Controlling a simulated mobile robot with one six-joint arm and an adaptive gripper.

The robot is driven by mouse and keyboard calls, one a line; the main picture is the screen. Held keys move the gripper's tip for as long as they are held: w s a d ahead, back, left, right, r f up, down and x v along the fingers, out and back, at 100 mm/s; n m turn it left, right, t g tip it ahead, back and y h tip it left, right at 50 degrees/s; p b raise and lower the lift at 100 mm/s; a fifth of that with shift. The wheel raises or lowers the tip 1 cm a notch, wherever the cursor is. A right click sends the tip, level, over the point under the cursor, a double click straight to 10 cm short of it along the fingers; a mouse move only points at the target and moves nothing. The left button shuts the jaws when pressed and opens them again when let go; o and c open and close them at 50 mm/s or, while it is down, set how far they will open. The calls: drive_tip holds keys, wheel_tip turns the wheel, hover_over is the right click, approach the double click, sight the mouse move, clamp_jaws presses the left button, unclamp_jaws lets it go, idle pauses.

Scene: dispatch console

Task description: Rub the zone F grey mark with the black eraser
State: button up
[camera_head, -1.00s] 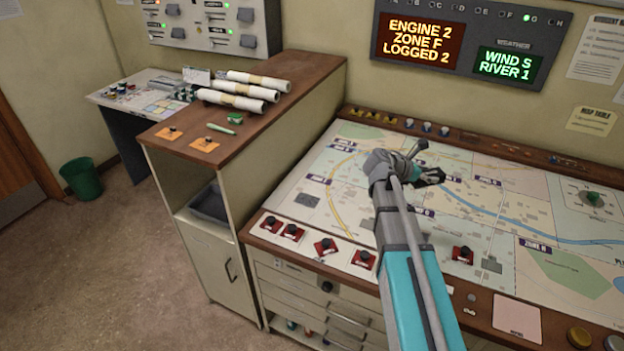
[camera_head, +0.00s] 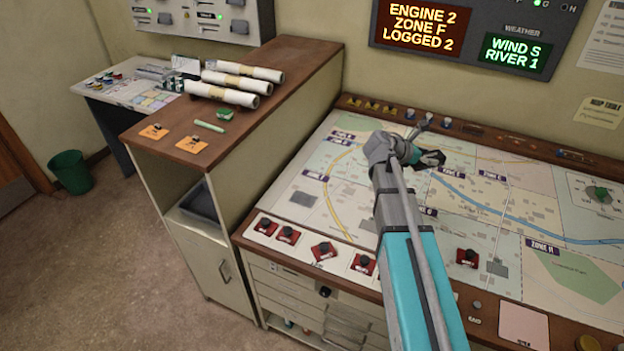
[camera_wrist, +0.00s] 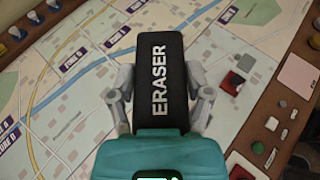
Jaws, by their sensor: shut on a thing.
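The black eraser (camera_wrist: 158,85), lettered ERASER, is held between the two fingers of my gripper (camera_wrist: 160,95) in the wrist view. In the head view my gripper (camera_head: 422,157) is over the middle of the map table (camera_head: 340,215), and the dark eraser (camera_head: 432,158) shows at its end. I cannot tell whether the eraser touches the map. Grey patches lie on the map, one at left (camera_head: 303,198) and one at right (camera_head: 497,268). The zone labels there are too small to tell which is zone F. My arm hides part of the map.
Red blocks with black knobs (camera_head: 323,250) stand along the map's front edge, and one stands alone (camera_head: 467,257) at right. A raised wooden cabinet (camera_head: 270,75) with paper rolls is at left. The wall display (camera_head: 421,25) reads ENGINE 2, ZONE F, LOGGED 2.

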drive_tip(key=shift+w+a, duration=0.15)
drive_tip(key=shift+a, duration=0.1)
drive_tip(key=w+a+f+n+t+y+b, duration=0.2)
drive_tip(key=a+f+b, duration=0.4)
drive_tip(key=a, duration=0.4)
drive_tip(key=w+a+f+n+t+y+b, duration=0.2)
drive_tip(key=a+f+n+t+y+b, duration=0.1)
drive_tip(key=a, duration=0.8)
drive_tip(key=w+a+f+n+t+y+b, duration=0.2)
drive_tip(key=a+f+n+b, duration=0.3)
drive_tip(key=a+f+b, duration=0.3)
drive_tip(key=shift+w+a+f+t+y+b, duration=0.3)
drive_tip(key=shift+w+a+t+y, duration=0.15)
drive_tip(key=shift+a, duration=1.25)
drive_tip(key=shift+f, duration=0.1)
